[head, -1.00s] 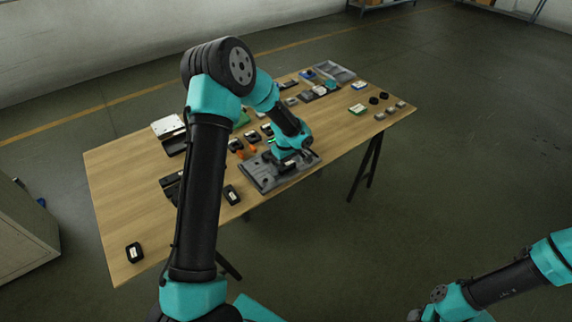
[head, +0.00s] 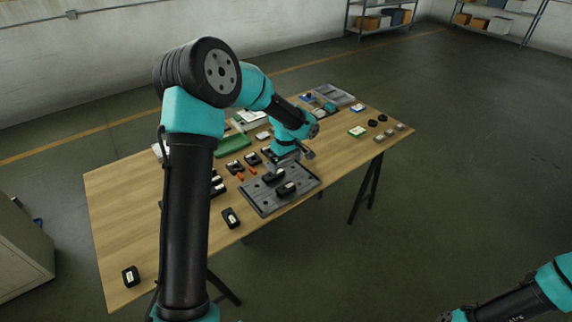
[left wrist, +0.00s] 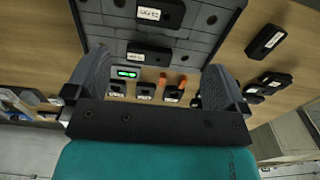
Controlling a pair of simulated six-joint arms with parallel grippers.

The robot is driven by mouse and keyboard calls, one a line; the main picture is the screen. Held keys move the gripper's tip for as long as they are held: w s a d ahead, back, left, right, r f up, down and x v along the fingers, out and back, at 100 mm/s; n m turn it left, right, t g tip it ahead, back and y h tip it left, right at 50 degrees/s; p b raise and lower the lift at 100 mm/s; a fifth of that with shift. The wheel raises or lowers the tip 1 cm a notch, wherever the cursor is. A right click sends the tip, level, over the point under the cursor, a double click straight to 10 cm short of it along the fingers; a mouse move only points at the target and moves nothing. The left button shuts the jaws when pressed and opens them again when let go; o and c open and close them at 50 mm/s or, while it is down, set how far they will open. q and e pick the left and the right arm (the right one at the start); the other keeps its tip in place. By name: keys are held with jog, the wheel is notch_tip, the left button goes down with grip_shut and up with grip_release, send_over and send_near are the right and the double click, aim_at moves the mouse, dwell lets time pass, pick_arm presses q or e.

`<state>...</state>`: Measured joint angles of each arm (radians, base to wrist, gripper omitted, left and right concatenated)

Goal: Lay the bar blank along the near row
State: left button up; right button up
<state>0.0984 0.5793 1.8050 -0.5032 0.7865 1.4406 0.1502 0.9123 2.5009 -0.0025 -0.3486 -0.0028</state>
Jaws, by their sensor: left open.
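The grey tray (head: 257,203) lies on the wooden table. Two black blocks with white labels sit on it, a nearer one (head: 286,188) and a farther one (head: 273,175); I cannot tell which is the bar blank. My left gripper (head: 285,163) is just above the tray's far side. In the left wrist view the open jaws (left wrist: 157,62) are empty. The farther block (left wrist: 148,55) shows between the fingers in the picture and the nearer block (left wrist: 160,13) lies beyond it. Only part of my right arm shows; its gripper is out of view.
Several labelled black blocks, one at the near edge (head: 231,218) and one at the near left corner (head: 131,275), stand on the table (head: 120,210). Orange pieces (head: 240,177) are beside the tray. A green item (head: 232,146) lies behind. The table's left part is mostly clear.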

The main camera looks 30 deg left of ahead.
pick_arm(q)
jog(key=shift+f, duration=0.1)
dwell(0.4)
jog(key=s+d+f+m+h, duration=0.2)
jog(key=s+d+f+m, duration=0.1)
jog(key=s+d+f, duration=0.4)
jog(key=s+d+f+m+h, duration=0.1)
jog(key=s+d+f+m, duration=0.3)
jog(key=f, duration=0.6)
jog(key=s+d+f+m, duration=0.2)
jog(key=s+f, duration=0.1)
jog(key=s, duration=0.4)
jog(key=s+d+f+m, duration=0.2)
jog(key=s+f, duration=0.1)
jog(key=s, duration=0.4)
jog(key=shift+s+f+m+t+h, duration=0.3)
jog(key=shift+f+t+h, duration=0.05)
jog(key=shift+t+h, duration=0.05)
